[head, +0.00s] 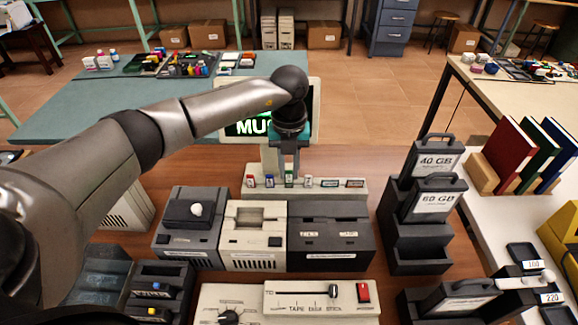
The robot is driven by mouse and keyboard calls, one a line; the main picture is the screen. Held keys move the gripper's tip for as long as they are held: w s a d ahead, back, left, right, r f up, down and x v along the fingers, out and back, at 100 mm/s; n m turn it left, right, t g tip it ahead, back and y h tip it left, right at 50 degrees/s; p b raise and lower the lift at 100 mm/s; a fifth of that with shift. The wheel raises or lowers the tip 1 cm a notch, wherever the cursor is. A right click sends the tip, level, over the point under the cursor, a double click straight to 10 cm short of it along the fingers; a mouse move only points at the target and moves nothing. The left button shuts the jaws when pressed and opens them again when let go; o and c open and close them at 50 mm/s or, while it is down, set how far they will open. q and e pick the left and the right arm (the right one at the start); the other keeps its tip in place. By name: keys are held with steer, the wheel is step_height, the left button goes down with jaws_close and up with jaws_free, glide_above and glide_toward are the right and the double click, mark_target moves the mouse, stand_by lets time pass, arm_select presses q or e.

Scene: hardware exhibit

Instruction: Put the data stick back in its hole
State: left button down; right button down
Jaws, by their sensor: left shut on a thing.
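My left gripper (289,165) reaches in from the left and points down over the beige rack (322,194) behind the row of drives. It is shut on a small data stick (289,181) with a green label. The stick is upright, in line with the rack's row; I cannot tell how deep it sits in a hole. Other small sticks with coloured labels stand in the same rack, including a red one (250,181) at its left end. The gripper's fingers partly hide the held stick's top. My right gripper is not in view.
A monitor (313,112) with green letters stands behind my gripper. In front are a dark drive (189,240), a beige drive (253,245) and a black drive (330,240). Black cartridges marked 40 GB (437,160) and 80 GB (435,203) stand at the right. A panel with a slider (320,297) is nearest.

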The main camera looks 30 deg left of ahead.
arm_select(q)
steer(key=shift+f+b, duration=0.4)
steer(key=shift+f, duration=0.35)
steer(key=c, duration=0.7)
jaws_free()
steer(key=shift+r, duration=0.1)
step_height(320, 180, up, 8)
steer(key=p, duration=0.6)
steer(key=shift+p, duration=0.4)
